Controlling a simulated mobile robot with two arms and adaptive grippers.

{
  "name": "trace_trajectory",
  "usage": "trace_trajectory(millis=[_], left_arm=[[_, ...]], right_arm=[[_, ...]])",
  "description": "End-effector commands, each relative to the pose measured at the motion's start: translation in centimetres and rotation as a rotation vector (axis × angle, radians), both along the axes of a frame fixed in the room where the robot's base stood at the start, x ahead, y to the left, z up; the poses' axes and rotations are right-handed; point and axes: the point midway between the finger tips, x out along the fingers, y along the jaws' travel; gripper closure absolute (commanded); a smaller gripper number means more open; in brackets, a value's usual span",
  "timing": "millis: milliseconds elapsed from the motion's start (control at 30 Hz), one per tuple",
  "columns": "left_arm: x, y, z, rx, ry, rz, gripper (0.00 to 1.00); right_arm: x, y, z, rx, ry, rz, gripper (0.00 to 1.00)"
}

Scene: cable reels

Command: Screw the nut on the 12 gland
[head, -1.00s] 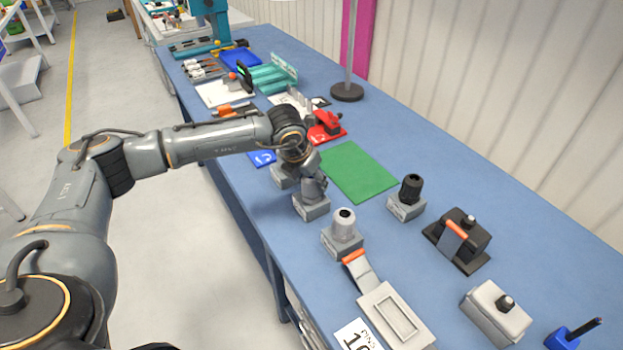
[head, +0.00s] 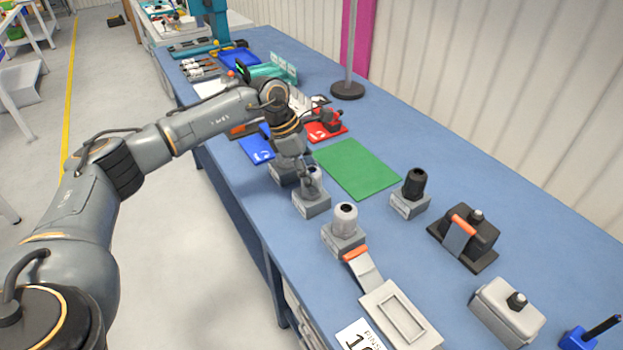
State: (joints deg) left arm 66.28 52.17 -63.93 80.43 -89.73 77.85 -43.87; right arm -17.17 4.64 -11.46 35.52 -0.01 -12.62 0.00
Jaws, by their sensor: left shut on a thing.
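Three grey gland blocks stand in a row along the near side of the blue bench. My left gripper (head: 309,184) points down at the middle gland (head: 313,206), its fingers shut around the top of it, apparently on the nut. The fingers and wrist hide part of the nut and thread. The rear grey gland (head: 284,173) is partly behind my wrist. The front grey gland (head: 345,225) stands clear with a pale rounded top. A black gland (head: 414,190) on a grey block stands to the right. I cannot read which is the 12. My right gripper is out of view.
A green mat (head: 357,168) lies just right of the gripper. A blue tray (head: 257,148) and red tray (head: 322,133) lie behind. A black fixture (head: 467,238), a grey box (head: 506,311) and an orange-tipped grey piece (head: 364,268) stand nearer right.

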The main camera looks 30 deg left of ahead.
Motion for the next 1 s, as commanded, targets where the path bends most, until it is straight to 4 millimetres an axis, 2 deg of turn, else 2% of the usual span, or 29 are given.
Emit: trace_trajectory(millis=[33, 533, 700, 900, 933, 1000], left_arm=[[0.1, 0.0, -0.3, -0.002, -0.001, -0.061, 0.83], [0.1, 0.0, -0.2, 0.000, -0.002, -0.764, 0.83], [0.0, 0.1, 0.1, 0.001, -0.002, -0.864, 0.83], [0.0, 0.1, 0.1, 0.001, -0.004, -0.866, 0.83], [0.0, 0.1, 0.1, 0.001, -0.004, -0.866, 0.49], [0.0, 0.1, 0.1, 0.001, -0.003, -0.865, 0.36]], right_arm=[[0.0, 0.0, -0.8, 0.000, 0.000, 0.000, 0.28], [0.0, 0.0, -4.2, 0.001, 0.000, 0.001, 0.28], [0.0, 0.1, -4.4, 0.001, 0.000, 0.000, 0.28], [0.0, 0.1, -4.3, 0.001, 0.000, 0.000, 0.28], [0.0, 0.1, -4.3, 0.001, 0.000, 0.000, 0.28], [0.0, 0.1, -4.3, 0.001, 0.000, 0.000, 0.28]])
